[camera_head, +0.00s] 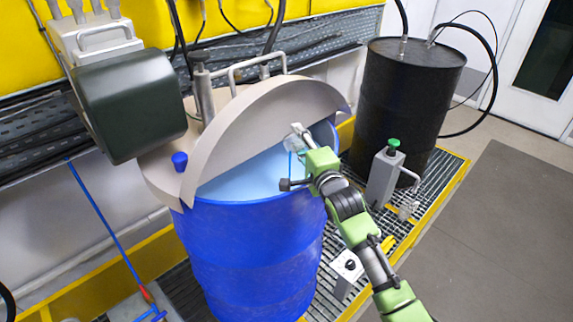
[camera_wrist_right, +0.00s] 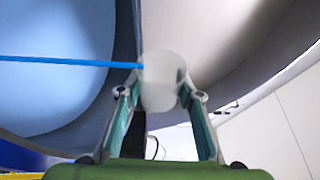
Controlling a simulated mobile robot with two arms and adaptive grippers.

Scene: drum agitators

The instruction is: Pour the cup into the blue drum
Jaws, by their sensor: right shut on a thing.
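The blue drum (camera_head: 250,255) stands in the middle of the head view, its top partly covered by a beige half lid (camera_head: 255,115). Pale blue liquid (camera_head: 245,177) shows inside through the open front half. My right gripper (camera_head: 298,148) is over the open part near the drum's right rim. It is shut on a clear cup (camera_head: 294,142), which also shows between the fingers in the wrist view (camera_wrist_right: 160,82). A thin blue stream (camera_wrist_right: 70,61) runs from the cup and shows below it in the head view, over the drum opening. My left gripper is not in view.
A dark green motor housing (camera_head: 135,105) hangs at the drum's upper left. A black drum (camera_head: 405,95) with hoses stands behind right. A grey pump bottle with a green cap (camera_head: 386,172) stands on the yellow-edged grating. Open floor (camera_head: 500,235) lies to the right.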

